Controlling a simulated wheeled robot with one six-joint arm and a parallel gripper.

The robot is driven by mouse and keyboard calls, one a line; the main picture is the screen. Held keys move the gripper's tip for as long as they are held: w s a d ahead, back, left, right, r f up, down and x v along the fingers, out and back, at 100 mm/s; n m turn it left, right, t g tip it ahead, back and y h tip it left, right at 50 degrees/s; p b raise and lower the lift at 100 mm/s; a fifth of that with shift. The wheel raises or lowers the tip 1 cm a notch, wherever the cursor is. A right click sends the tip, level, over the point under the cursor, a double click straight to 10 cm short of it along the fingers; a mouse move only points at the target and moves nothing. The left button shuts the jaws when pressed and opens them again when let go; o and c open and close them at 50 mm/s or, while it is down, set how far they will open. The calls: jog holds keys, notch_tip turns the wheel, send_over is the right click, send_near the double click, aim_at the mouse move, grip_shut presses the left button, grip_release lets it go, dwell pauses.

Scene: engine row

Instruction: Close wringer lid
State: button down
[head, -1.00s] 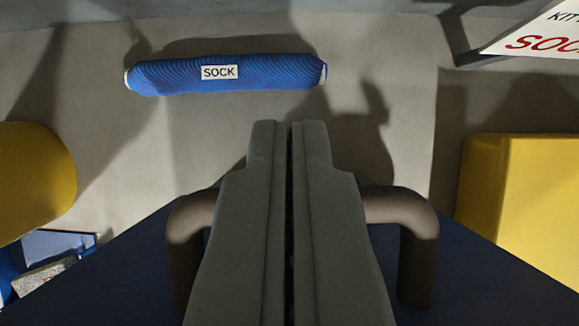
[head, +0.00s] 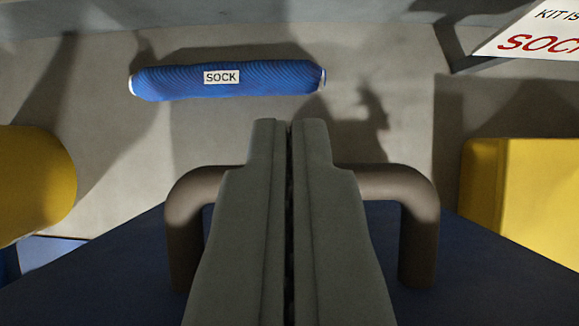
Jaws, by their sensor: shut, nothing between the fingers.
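A dark blue panel (head: 110,275), which looks like the wringer lid, fills the bottom of the view on both sides of my gripper. A brown-grey U-shaped handle (head: 418,235) stands on it, with one leg on each side of my gripper. My gripper (head: 290,122) is shut and empty, its fingers pointing up the picture. The fingers cover the middle of the handle's bar, and I cannot tell whether they touch it. The wringer's body and the lid's hinge are hidden.
A blue ribbed roll labelled SOCK (head: 235,79) lies on the grey floor ahead. A yellow rounded object (head: 35,180) is at left and a yellow box (head: 525,205) at right. A white sign (head: 535,35) is at top right. Bare floor lies between.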

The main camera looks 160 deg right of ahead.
jog(key=s+d+f+t+y, duration=0.1)
jog(key=s+d+f+t, duration=0.25)
jog(key=s, duration=0.65)
jog(key=s+d+f+t+y, duration=0.25)
jog(key=s+d+f, duration=0.2)
jog(key=s, duration=0.55)
jog(key=shift+h, duration=0.45)
jog(key=shift+s+d+f, duration=0.25)
jog(key=shift+s+f, duration=0.25)
jog(key=shift+f, duration=0.9)
jog(key=shift+s+d+f, duration=0.25)
jog(key=shift+s+f, duration=0.3)
jog(key=shift+f, duration=0.85)
jog(key=shift+s+d+f, duration=0.25)
jog(key=shift+s+f, duration=0.25)
jog(key=shift+f, duration=0.9)
notch_tip(320, 180, up, 6)
jog(key=s, duration=0.1)
jog(key=s+d+f, duration=0.3)
jog(key=s+f, duration=0.1)
jog(key=s, duration=0.3)
jog(key=shift+s+d+f+t, duration=0.15)
jog(key=shift+d+f+t, duration=0.15)
jog(key=shift+t, duration=0.1)
